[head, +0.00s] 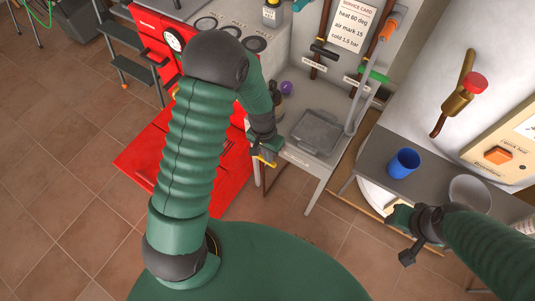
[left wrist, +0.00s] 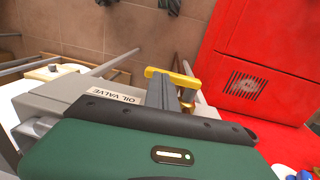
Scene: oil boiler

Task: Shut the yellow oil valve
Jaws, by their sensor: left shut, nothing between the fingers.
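The yellow oil valve handle (left wrist: 172,77) shows in the left wrist view as a yellow bar, beside a label reading OIL VALVE (left wrist: 115,95) on a grey edge. In the head view a small yellow part (head: 264,162) shows just below my left gripper (head: 266,148), at the left corner of the grey table. My left gripper is shut and empty. In the left wrist view its fingers (left wrist: 170,93) reach up to the yellow bar and hide part of it; I cannot tell whether they touch. My right gripper (head: 406,250) hangs at the right, away from the valve; its jaws are unclear.
The red boiler (head: 160,45) stands left of the valve, with a red panel low down. The grey table (head: 335,158) carries a grey tray (head: 318,130). A blue cup (head: 403,163) and a white bowl (head: 470,193) stand at right. Tiled floor lies open at left.

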